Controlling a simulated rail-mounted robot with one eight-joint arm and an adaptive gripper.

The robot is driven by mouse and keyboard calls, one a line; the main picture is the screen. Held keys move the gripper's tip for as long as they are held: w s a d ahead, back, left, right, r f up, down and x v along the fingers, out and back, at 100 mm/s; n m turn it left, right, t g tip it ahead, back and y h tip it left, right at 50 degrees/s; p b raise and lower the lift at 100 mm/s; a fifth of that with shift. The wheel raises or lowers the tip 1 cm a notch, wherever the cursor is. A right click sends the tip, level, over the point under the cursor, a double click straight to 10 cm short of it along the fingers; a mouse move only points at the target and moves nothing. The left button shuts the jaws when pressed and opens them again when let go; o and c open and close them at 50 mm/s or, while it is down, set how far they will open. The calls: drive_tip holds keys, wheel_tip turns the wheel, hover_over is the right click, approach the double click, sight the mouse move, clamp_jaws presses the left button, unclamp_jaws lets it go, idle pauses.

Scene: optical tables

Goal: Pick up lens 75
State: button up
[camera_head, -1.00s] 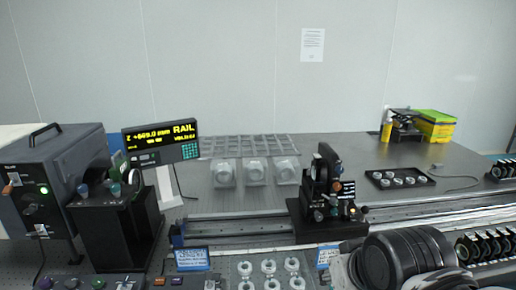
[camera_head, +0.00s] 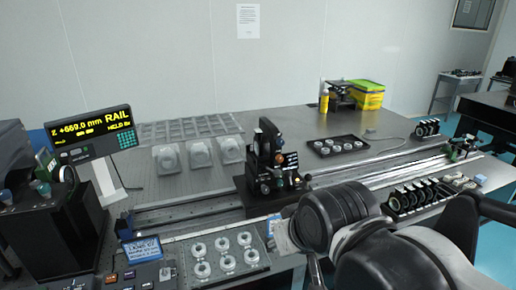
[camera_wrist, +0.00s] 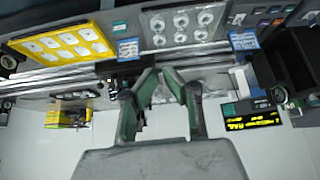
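I cannot tell which lens is lens 75, as no such label is readable. Several ring-shaped lenses sit in a front tray (camera_head: 240,276), beside a blue label. What looks like the same tray shows in the wrist view (camera_wrist: 147,12). More round pieces lie in a black tray (camera_head: 316,146) farther back. A row of black-mounted optics (camera_head: 412,196) stands at the right. My gripper (camera_wrist: 160,92) is open and empty in the wrist view, its two green-lined fingers apart above the bench. In the head view my arm fills the lower right, and my gripper cannot be made out.
A black optical mount (camera_head: 270,160) stands on the rail. A display (camera_head: 92,135) reads +669.0 mm RAIL. Clear cases (camera_head: 199,154) stand mid-table. A yellow tray (camera_wrist: 62,46) shows in the wrist view. A yellow-and-green box (camera_head: 369,96) is at the back.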

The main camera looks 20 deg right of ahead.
drive_tip(key=o, duration=1.7)
drive_tip(key=w+d+r+m+g+p, duration=0.15)
drive_tip(key=w+r+m, duration=0.25)
drive_tip(key=w+r, duration=0.65)
drive_tip(key=w+d+r+m+g+p, duration=0.1)
drive_tip(key=w+d+r+m+g, duration=0.15)
drive_tip(key=w+r+m, duration=0.75)
drive_tip(key=m+g+p, duration=0.3)
drive_tip(key=m, duration=0.1)
hover_over(257, 139)
wheel_tip(257, 139, down, 8)
drive_tip(key=shift+w+f, duration=0.2)
drive_tip(key=shift+f, duration=0.05)
wheel_tip(257, 139, down, 8)
drive_tip(key=shift+f, duration=0.1)
drive_tip(key=shift+w+d+f+p, duration=0.15)
drive_tip(key=shift+f+p, duration=0.55)
drive_tip(key=shift+f, duration=2)
